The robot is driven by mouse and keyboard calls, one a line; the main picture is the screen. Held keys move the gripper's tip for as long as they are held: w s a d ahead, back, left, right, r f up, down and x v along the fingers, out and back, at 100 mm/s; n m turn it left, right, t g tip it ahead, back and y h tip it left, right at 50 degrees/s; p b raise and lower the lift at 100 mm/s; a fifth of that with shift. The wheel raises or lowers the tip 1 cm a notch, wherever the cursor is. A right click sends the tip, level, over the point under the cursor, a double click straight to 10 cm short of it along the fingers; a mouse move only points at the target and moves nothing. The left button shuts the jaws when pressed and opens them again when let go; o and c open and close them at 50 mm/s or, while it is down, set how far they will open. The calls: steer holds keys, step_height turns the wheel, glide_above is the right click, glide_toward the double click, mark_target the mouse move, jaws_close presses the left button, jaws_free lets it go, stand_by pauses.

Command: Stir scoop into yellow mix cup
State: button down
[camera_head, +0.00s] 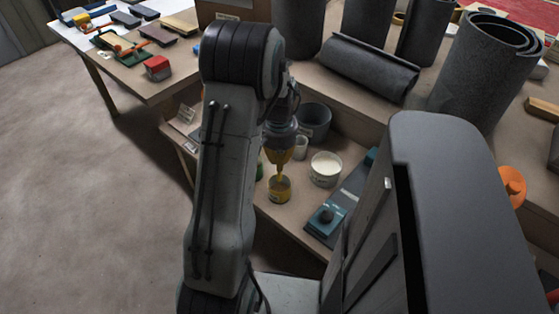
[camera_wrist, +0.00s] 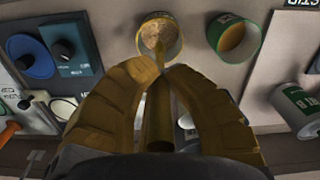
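The yellow mix cup (camera_head: 280,190) stands on the lower shelf of the bench, below my gripper (camera_head: 281,166). In the wrist view the cup (camera_wrist: 144,42) is at the top centre, with tan mix inside. My gripper (camera_wrist: 166,76) has yellow fingers that come together at their tips. They are closed around the scoop (camera_wrist: 157,122), whose yellowish handle shows between them. The scoop's thin lower part points down into the cup's mouth. Its tip is hard to tell from the mix.
A green cup (camera_wrist: 235,40) stands close beside the yellow cup. A white tub (camera_head: 325,170), a small pale cup (camera_head: 300,148) and a dark bucket (camera_head: 314,121) are near. A teal scale (camera_head: 326,222) lies to the right. The upper bench edge overhangs behind.

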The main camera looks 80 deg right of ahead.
steer(key=shift+r+p, duration=1.75)
steer(key=shift+r, duration=0.7)
steer(key=shift+w, duration=0.1)
